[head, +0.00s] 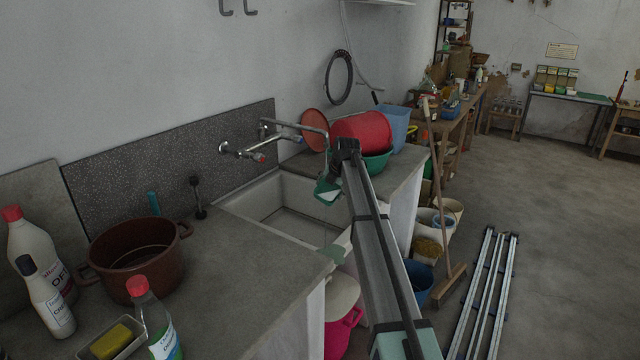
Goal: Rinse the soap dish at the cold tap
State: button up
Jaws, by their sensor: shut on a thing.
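My gripper (326,188) hangs at the far end of my arm, over the right part of the sink (275,214). A small pale thing (330,196), apparently the soap dish, shows at the gripper, which is shut on it. Its shape and contents are too small to tell. The wall tap (258,140) has a red-marked handle (259,157) on the left and a blue-marked cold handle (296,138) on the right. Its spout (312,128) reaches out to the right, above and behind my gripper. I cannot tell whether water runs.
A brown pot (135,262), white bottles (40,250), a red-capped bottle (155,320) and a tray with a yellow block (110,342) stand on the left counter. A red tub (362,130), green basin (377,161) and blue bin (393,128) crowd the right counter. A broom (437,200) leans nearby.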

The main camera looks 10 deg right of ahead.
jog(key=s+d+r+p, duration=0.1)
jog(key=s+r, duration=0.3)
jog(key=shift+s+d, duration=0.3)
jog(key=shift+s, duration=0.05)
dwell(0.7)
jog(key=s+f+m+g+h+b, duration=0.1)
jog(key=s+f+m+g+h, duration=0.1)
jog(key=s+f+m, duration=0.4)
jog(key=s+f+m+g+h, duration=0.2)
jog(key=s+f+m, duration=0.4)
jog(key=s+m, duration=0.6)
jog(key=s+f+m+g+h+b, duration=0.1)
jog(key=s+f+m+g, duration=0.3)
jog(key=s+m, duration=0.6)
jog(key=s+f+h, duration=0.1)
jog(key=s, duration=0.7)
jog(key=shift+s+d+f+g+h+b, duration=0.2)
jog(key=shift+s+f+g+h+b, duration=0.1)
jog(key=shift+s+f+h+b, duration=0.1)
